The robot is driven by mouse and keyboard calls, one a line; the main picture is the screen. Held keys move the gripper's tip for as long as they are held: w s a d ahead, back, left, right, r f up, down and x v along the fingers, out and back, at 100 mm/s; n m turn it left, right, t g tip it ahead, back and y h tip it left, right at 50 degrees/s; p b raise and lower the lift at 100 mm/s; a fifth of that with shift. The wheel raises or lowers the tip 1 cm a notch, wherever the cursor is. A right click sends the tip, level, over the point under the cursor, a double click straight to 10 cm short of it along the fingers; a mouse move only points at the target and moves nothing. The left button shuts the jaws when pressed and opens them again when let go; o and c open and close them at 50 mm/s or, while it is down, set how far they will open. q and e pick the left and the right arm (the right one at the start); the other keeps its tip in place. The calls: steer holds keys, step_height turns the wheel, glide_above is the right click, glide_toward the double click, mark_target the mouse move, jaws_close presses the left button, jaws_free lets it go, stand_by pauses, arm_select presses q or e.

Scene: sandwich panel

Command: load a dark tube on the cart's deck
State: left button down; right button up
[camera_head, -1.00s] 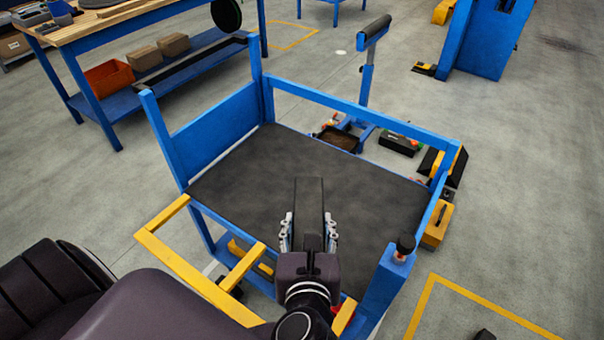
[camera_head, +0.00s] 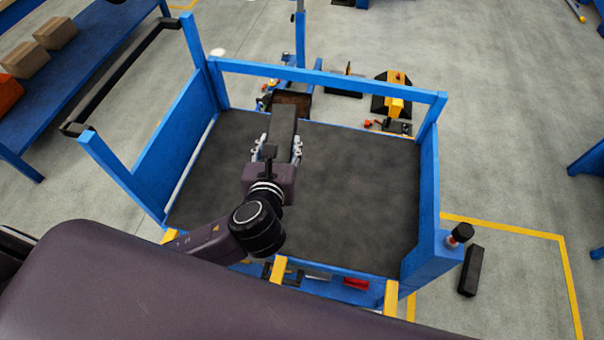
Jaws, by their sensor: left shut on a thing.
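My left gripper (camera_head: 277,150) is shut on a dark tube (camera_head: 283,124), which points away from me. The tube is over the left half of the cart's dark deck (camera_head: 355,190), toward its far side. I cannot tell whether it touches the deck or hangs just above it. The cart has a blue frame (camera_head: 330,76) with a far rail and posts at the corners. The rest of the deck is bare. My right gripper is not in view.
A dark bar (camera_head: 471,271) lies on the floor right of the cart, near yellow floor lines. A blue bench (camera_head: 75,85) with boxes stands at the left. Yellow and black items (camera_head: 394,96) lie beyond the far rail. My arm covers the lower left.

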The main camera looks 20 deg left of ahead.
mark_target(272, 122)
arm_select(q)
steer(key=shift+m+h, duration=0.7)
steer(key=w+a, duration=0.1)
steer(key=w, duration=0.1)
steer(key=w+a+p, duration=0.1)
steer(key=w, duration=0.1)
steer(key=w+a+p, duration=0.1)
steer(key=w+a, duration=0.1)
steer(key=shift+w+a+f, duration=0.1)
steer(key=shift+w+f, duration=0.05)
steer(key=shift+f, duration=0.05)
steer(key=w+a+p, duration=0.2)
steer(key=w+a, duration=0.3)
steer(key=a, duration=0.1)
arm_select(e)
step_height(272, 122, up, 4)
arm_select(q)
steer(key=shift+h, duration=0.3)
steer(key=shift+a+f+b, duration=0.15)
steer(key=shift+f+b, duration=1.4)
steer(key=shift+f, duration=3.25)
steer(key=shift+a+f+b, duration=0.1)
steer(key=shift+f+b, duration=1.4)
steer(key=shift+f, duration=3.25)
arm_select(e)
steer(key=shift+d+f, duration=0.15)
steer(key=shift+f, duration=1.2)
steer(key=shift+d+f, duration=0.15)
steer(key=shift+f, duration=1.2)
